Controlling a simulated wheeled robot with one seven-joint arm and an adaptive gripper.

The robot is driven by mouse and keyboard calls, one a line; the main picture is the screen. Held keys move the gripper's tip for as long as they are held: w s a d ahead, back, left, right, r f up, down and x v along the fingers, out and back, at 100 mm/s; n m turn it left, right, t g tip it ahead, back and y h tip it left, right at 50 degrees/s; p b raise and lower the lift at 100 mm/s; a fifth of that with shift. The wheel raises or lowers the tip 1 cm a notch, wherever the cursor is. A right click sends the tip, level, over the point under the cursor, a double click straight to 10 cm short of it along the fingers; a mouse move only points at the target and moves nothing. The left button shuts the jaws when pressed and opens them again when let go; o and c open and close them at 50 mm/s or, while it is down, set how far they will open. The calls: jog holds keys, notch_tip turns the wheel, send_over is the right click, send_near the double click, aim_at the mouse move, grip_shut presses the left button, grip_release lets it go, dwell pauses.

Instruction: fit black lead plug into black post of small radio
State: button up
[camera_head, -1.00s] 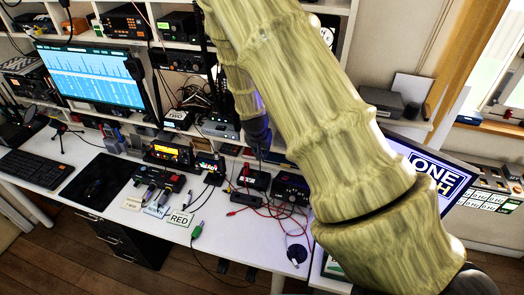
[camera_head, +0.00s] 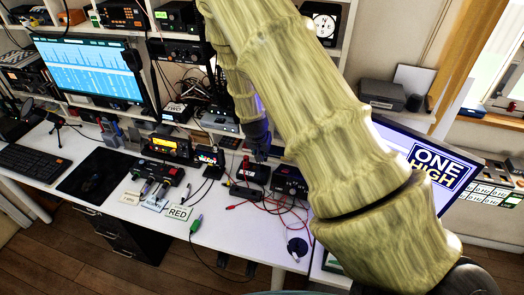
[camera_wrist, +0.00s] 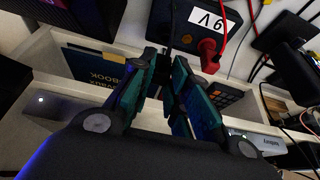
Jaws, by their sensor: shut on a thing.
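My gripper (camera_head: 258,152) reaches down over the right part of the desk, just above a small black box (camera_head: 254,174). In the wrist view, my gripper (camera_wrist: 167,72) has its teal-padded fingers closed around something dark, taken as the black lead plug. The plug is mostly hidden between the fingers. The fingertips are at the left part of the black box with a "9V" label (camera_wrist: 204,22). A red plug (camera_wrist: 208,54) sits in this box, right of my fingers. The black post is hidden, so I cannot tell whether the plug touches it. I cannot tell which set is the small radio.
A black device with a knob (camera_head: 290,180) stands right of the box. Red and black leads lie loose on the desk in front. A radio with a coloured display (camera_head: 209,157) stands to the left. A "RED" card (camera_head: 180,213) and a green plug (camera_head: 196,223) lie at the front edge.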

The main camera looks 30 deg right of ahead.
jog(key=shift+f, duration=0.55)
jog(key=shift+f+b, duration=0.7)
jog(key=shift+f, duration=0.7)
dwell(1.8)
jog(key=o, duration=0.9)
jog(key=shift+r, duration=0.1)
jog(key=v, duration=1.1)
jog(key=shift+s+a+r, duration=0.1)
jog(key=shift+s+r, duration=0.1)
jog(key=shift+r, duration=0.15)
